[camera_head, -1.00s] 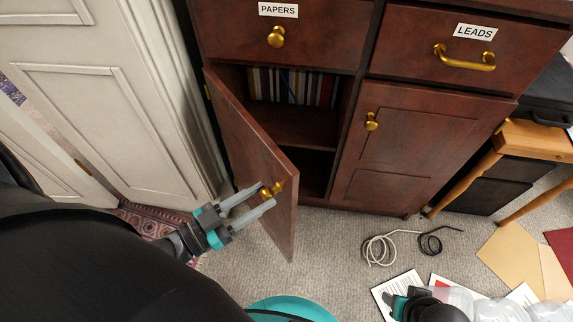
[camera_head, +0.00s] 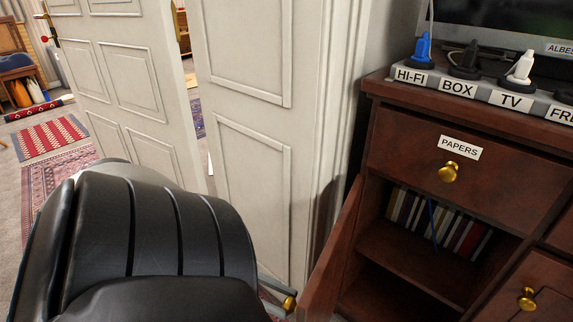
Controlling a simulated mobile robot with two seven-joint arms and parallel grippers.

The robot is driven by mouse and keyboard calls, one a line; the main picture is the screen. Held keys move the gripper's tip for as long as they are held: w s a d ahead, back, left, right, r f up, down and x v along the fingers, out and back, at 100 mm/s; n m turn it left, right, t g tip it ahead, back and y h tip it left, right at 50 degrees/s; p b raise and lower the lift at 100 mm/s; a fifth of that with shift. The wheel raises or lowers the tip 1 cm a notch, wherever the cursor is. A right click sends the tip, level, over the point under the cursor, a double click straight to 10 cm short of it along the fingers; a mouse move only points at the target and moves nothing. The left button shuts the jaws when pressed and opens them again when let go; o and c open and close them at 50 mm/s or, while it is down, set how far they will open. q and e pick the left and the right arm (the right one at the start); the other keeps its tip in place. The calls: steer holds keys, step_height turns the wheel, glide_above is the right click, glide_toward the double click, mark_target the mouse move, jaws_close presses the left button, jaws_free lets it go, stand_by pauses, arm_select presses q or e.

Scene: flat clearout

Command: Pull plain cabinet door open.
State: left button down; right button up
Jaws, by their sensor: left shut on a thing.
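The plain reddish-brown cabinet door (camera_head: 330,262) stands open at the left of the cabinet, seen at a steep angle, its lower part cut off by the picture's bottom edge. Its brass knob (camera_head: 288,303) shows at the bottom. My left gripper (camera_head: 281,299) is shut on this knob; only its grey fingertips show, and my black arm hides the rest. My right gripper is out of view.
The cabinet opening shows a row of books (camera_head: 436,221) above a shelf (camera_head: 420,262). The PAPERS drawer (camera_head: 405,143) is shut above it. A white panelled door (camera_head: 252,110) stands close on the left. A labelled power strip (camera_head: 480,88) lies on top.

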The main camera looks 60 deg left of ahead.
arm_select(q)
steer(key=shift+s+f, duration=0.1)
steer(key=shift+c, duration=2.4)
jaws_free()
steer(key=shift+a, duration=0.1)
steer(key=b+v, duration=0.5)
steer(key=v, duration=1)
steer(key=shift+b, duration=0.35)
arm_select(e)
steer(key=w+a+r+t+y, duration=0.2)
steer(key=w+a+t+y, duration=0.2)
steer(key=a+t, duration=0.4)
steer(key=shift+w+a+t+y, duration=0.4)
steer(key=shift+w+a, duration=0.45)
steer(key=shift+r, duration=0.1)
